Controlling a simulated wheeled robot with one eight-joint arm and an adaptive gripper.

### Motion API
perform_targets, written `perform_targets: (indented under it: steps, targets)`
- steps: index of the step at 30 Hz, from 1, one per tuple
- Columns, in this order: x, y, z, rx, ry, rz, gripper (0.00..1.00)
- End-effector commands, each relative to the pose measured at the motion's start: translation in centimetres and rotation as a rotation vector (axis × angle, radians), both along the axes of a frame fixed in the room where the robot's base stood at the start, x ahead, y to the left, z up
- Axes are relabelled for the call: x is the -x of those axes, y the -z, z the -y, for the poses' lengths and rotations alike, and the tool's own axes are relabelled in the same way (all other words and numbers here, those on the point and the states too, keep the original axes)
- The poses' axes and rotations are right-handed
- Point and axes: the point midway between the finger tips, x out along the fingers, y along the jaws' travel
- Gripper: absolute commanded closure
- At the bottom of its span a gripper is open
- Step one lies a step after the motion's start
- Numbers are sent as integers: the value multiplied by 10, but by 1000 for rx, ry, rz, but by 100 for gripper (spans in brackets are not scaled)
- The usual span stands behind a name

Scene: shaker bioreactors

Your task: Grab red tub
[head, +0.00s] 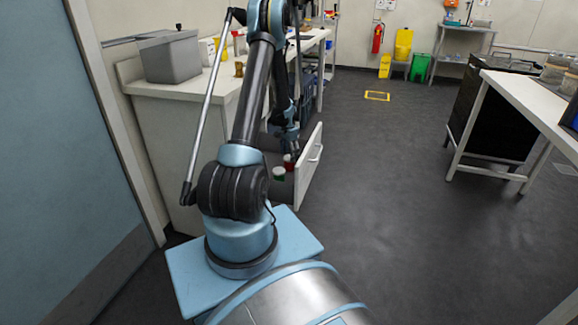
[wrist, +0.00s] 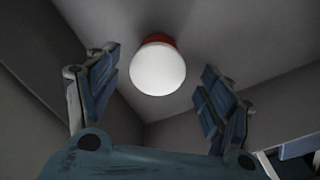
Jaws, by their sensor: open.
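The red tub (head: 288,161) is in an open drawer (head: 310,165), seen in the head view as a small red patch just under my gripper (head: 291,146). In the wrist view the tub (wrist: 158,70) shows a round white face with a red edge behind it, close to an inner corner of the drawer. My gripper (wrist: 160,82) is open there, with one blue finger to the left of the tub and one to the right. I see space between the tub and each finger. The tub's lower part is hidden.
A green-topped tub (head: 279,173) is nearer me in the same drawer. The drawer walls (wrist: 50,60) rise close around the fingers. A white counter (head: 150,88) with a grey bin (head: 170,56) is above left. The floor (head: 390,200) to the right is clear.

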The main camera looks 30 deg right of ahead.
Motion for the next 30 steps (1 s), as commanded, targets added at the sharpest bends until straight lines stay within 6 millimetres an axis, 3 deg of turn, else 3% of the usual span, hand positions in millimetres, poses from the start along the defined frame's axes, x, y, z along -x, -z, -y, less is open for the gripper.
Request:
perform_targets:
  steps: [10,19,26,30]
  targets:
    - [3,40,1,0,0,0,26]
    - [3,45,1,0,1,0,26]
    - [4,45,1,0,1,0,77]
    - [4,45,1,0,1,0,78]
